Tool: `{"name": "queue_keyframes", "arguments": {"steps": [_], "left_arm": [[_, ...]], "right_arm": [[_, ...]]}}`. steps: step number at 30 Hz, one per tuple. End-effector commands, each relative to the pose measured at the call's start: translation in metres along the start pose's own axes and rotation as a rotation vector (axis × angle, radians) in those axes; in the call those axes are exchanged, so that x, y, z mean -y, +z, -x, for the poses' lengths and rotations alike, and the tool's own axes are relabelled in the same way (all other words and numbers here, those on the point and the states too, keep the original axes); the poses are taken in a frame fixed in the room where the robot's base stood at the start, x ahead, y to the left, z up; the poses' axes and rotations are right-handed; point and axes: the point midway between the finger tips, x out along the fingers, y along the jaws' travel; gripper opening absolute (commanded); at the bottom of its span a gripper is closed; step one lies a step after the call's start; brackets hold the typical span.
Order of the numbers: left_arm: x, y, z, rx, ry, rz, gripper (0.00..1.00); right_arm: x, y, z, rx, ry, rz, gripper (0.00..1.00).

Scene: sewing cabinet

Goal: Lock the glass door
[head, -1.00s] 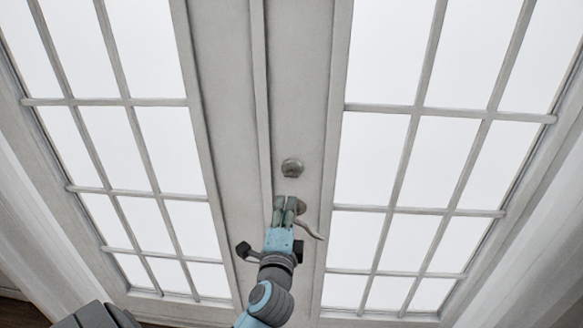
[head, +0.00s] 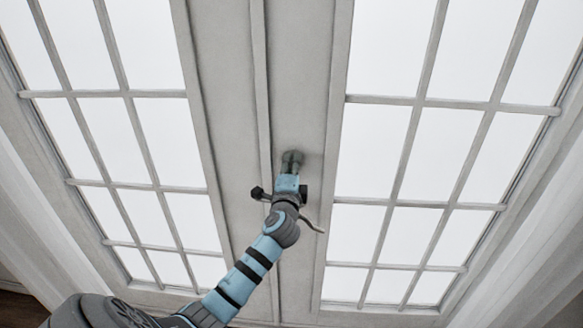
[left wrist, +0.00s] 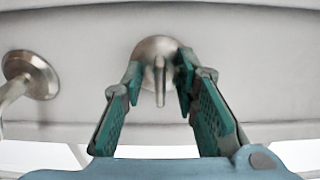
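The glass double door (head: 297,80) fills the head view, with a pale frame and white panes. Its round metal lock with an upright thumb turn (left wrist: 160,82) is at the upper middle of the left wrist view. My left gripper (left wrist: 160,78) is open, one finger on each side of the thumb turn, with visible gaps. In the head view the left gripper (head: 291,162) mostly hides the lock. A curved lever handle (head: 312,227) is just below the lock, and its round base (left wrist: 32,75) shows at left in the wrist view. My right gripper is not in view.
A vertical seam (head: 263,100) runs between the door leaves. Paned glass areas lie left (head: 170,140) and right (head: 385,150) of the middle stiles. The lever handle is close beside my left gripper.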

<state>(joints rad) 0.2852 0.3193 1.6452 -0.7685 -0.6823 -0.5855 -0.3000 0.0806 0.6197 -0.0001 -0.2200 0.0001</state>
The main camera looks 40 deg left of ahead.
Motion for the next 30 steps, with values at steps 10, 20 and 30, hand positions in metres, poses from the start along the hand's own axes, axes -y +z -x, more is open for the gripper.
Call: {"name": "queue_keyframes", "arguments": {"steps": [10,20,30], "left_arm": [[0.0,0.0,0.0,0.0,0.0,0.001,0.0],[-0.001,0.0,0.0,0.001,-0.001,0.072,0.0],[-0.002,0.0,0.0,0.001,-0.004,0.321,0.0]], "right_arm": [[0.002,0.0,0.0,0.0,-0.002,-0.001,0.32],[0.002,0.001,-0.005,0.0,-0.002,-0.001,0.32],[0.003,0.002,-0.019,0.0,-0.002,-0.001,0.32]]}}
